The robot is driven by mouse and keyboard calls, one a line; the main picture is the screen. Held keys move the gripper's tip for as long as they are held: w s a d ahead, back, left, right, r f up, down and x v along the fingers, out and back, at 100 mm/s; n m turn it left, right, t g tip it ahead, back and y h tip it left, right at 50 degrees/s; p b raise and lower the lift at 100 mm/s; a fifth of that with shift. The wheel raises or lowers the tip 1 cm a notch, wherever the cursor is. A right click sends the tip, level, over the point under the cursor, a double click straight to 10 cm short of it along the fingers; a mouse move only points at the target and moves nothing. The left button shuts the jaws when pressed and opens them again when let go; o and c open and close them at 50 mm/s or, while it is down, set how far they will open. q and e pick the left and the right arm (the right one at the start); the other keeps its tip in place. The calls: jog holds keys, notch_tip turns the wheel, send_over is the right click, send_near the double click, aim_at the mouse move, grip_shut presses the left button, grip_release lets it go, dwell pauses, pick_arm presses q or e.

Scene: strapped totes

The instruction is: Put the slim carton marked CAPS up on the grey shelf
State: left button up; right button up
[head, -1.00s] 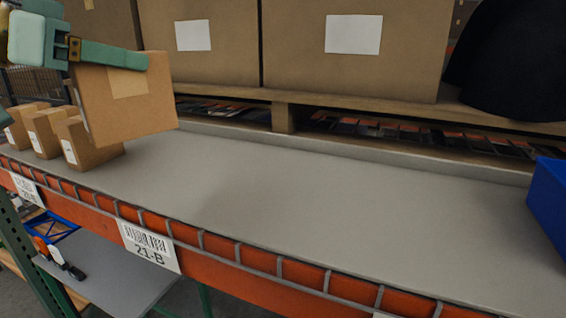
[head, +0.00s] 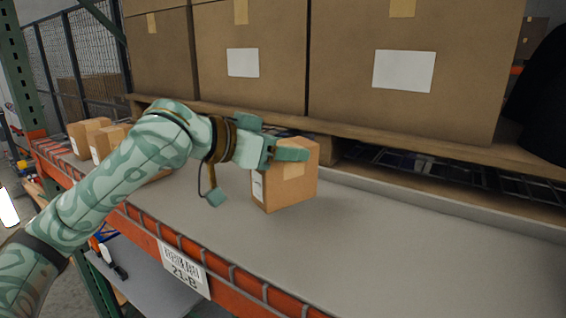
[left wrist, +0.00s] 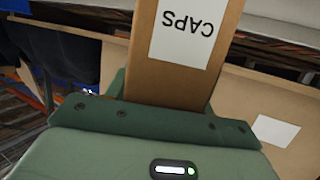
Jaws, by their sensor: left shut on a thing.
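The slim brown carton (head: 290,188) is in my left gripper (head: 284,151), whose fingers are shut on its upper part. In the left wrist view the carton (left wrist: 172,84) bears a white label that reads CAPS, upside down in the picture. In the head view the carton is upright, over the middle of the grey shelf (head: 400,240). Its bottom is at or just above the shelf surface; I cannot tell whether it touches. My right gripper is not in view.
Several small cartons (head: 88,138) stand at the shelf's left end, partly behind my left arm. Large boxes (head: 340,50) sit on a wooden pallet (head: 430,150) behind the shelf. An orange beam with a 21-B tag (head: 184,268) edges the front. The shelf to the right is clear.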

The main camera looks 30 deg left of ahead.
aim_at(286, 184)
pick_arm(q)
notch_tip(286, 184, down, 2)
jog(key=shift+f, duration=0.25)
jog(key=shift+w+a+f, duration=0.15)
jog(key=shift+f, duration=0.2)
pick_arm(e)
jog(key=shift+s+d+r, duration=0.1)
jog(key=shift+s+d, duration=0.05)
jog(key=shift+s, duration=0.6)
pick_arm(q)
jog(key=o, duration=1.2)
jog(key=shift+f, duration=0.1)
jog(key=shift+c, duration=0.2)
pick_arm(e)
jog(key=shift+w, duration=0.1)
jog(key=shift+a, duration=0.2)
